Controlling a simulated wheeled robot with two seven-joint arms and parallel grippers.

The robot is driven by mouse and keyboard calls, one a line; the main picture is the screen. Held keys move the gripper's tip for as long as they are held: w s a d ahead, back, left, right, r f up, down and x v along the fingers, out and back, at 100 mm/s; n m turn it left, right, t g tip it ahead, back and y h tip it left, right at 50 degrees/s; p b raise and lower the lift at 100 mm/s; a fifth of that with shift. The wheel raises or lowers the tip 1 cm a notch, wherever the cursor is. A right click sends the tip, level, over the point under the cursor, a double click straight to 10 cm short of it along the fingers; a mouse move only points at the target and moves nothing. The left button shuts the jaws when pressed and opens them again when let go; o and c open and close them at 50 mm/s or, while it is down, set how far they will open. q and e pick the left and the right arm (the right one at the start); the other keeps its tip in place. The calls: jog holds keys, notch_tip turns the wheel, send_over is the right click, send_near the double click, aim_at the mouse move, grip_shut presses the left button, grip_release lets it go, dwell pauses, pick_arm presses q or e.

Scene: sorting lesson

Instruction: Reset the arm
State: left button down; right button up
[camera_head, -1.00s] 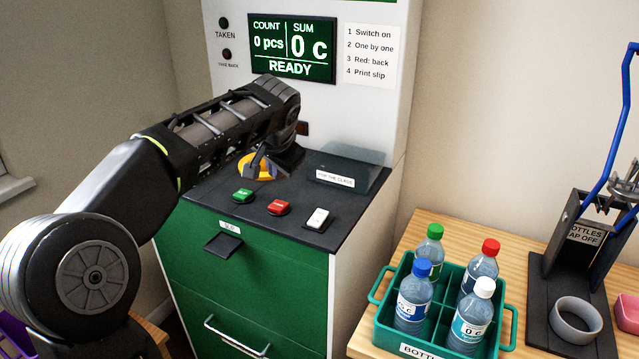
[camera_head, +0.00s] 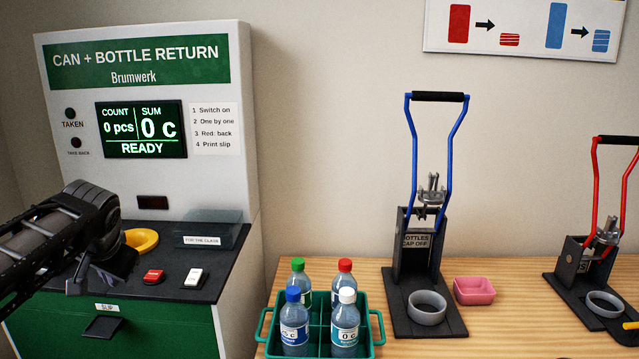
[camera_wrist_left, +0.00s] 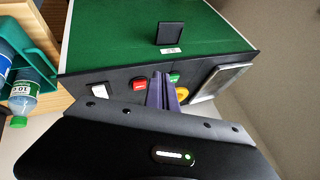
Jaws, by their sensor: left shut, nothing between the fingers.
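My left gripper (camera_head: 78,284) comes in from the left edge in the head view, over the black control shelf of the return machine (camera_head: 235,130). Its fingers (camera_wrist_left: 163,92) are shut with nothing between them in the left wrist view. They point toward the buttons and seem apart from them. The green button (camera_wrist_left: 174,77) shows just past the fingertips there, but my arm hides it in the head view. The red button (camera_head: 153,276), white switch (camera_head: 194,278) and yellow ring (camera_head: 142,240) lie on the shelf. My right gripper is not in view.
The machine's screen (camera_head: 142,129) reads 0 pcs, 0 c, READY. A teal crate (camera_head: 374,328) with several bottles stands on the wooden table (camera_head: 455,340). A blue-handled press (camera_head: 412,285), a pink bowl (camera_head: 474,290) and a red-handled press (camera_head: 577,285) stand to its right.

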pick_arm(q)
jog(key=s+d+f+g+h, duration=0.1)
jog(key=d+f+h, duration=0.1)
jog(key=d+f, duration=0.8)
jog(key=s+d+f+m+g+h, duration=0.15)
jog(key=d+f, duration=0.35)
jog(key=f, duration=0.8)
jog(key=s+d+f+h, duration=0.1)
jog(key=d+f+h, duration=0.2)
jog(key=d+f, duration=0.7)
jog(key=s+d+f+n+g, duration=0.1)
jog(key=s+d+f, duration=0.2)
jog(key=s+f, duration=0.3)
jog(key=s+d+f+n+h, duration=0.1)
jog(key=s+d+f+n, duration=0.1)
jog(key=s+d+f, duration=0.2)
jog(key=s+d+f+n+g+h, duration=0.1)
jog(key=s+d+f, duration=0.2)
jog(key=s+f, duration=0.6)
jog(key=s, duration=0.7)
jog(key=shift+d+f+n+g, duration=0.2)
jog(key=shift+d+n+g, duration=0.05)
jog(key=shift+n+g, duration=0.1)
